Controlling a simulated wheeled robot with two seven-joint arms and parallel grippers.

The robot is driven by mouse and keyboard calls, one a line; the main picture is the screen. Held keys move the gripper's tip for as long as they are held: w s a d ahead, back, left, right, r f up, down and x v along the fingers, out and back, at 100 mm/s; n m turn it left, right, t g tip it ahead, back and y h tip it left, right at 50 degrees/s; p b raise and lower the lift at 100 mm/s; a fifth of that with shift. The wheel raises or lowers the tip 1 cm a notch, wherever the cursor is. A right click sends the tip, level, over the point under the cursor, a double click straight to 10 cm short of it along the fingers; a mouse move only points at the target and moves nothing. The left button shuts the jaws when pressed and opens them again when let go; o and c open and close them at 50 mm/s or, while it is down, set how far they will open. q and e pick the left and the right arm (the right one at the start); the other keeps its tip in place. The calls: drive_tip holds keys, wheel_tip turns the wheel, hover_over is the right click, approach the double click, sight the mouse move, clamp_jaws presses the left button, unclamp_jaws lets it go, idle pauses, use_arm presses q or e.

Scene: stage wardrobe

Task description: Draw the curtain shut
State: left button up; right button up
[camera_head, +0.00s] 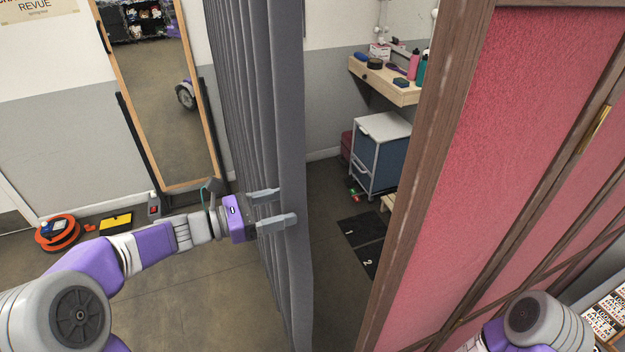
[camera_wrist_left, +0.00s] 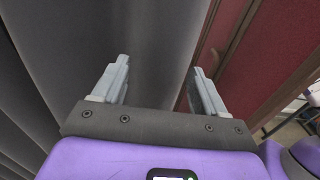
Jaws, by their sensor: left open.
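The grey curtain (camera_head: 289,100) hangs in vertical folds in the middle of the head view. Its leading edge faces right, and a gap lies between it and the wooden frame of the pink panel. My left gripper (camera_head: 279,208) is at the curtain's leading edge, its two fingers apart. In the left wrist view the grey cloth (camera_wrist_left: 160,60) shows behind and between the open fingers (camera_wrist_left: 158,82). I cannot tell whether the fingers touch the cloth. Part of my right arm shows at the lower right of the head view; its gripper is out of view.
The pink panel (camera_head: 520,130) with a wooden frame stands on the right. Through the gap are a shelf (camera_head: 392,86) with bottles, a drawer cart (camera_head: 380,150) and dark numbered mats (camera_head: 362,240). A mirror (camera_head: 160,95) leans at left, near an orange cable reel (camera_head: 57,233).

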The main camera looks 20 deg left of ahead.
sight(298, 199)
use_arm(q)
drive_tip(key=shift+a+r, duration=0.1)
drive_tip(key=shift+r, duration=0.45)
drive_tip(key=shift+w+d+r+h, duration=0.1)
drive_tip(key=shift+d+h, duration=0.1)
drive_tip(key=shift+h, duration=0.1)
drive_tip(key=x, duration=0.6)
drive_tip(key=shift+w+d, duration=0.1)
drive_tip(key=shift+d, duration=0.25)
use_arm(e)
drive_tip(key=shift+r, duration=0.15)
use_arm(q)
drive_tip(key=shift+c, duration=0.4)
clamp_jaws()
